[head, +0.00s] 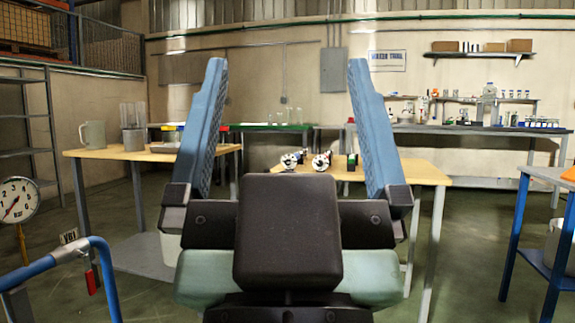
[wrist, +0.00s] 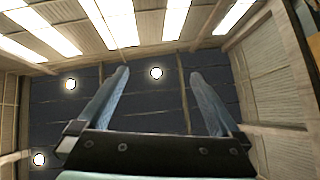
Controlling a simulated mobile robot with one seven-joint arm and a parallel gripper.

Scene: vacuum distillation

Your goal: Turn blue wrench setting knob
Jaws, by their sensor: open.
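Two small silver, round-ended tools lie on the wooden table ahead in the head view, a left one (head: 290,161) and a right one (head: 321,161). They may be wrenches, but they are too small to tell which is blue or to make out a setting knob. My gripper (head: 286,64) is raised in front of the camera, its two blue fingers wide apart with nothing between them. It is well short of the tools, and its dark body hides part of the table. In the wrist view my gripper (wrist: 158,74) is open and points toward the ceiling.
The wooden table (head: 425,174) stands ahead. Another wooden table (head: 95,153) with containers is at left. A pressure gauge (head: 16,201) and a blue rail (head: 50,257) are near at left. A blue-legged table (head: 512,235) is at right. Floor shows between them.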

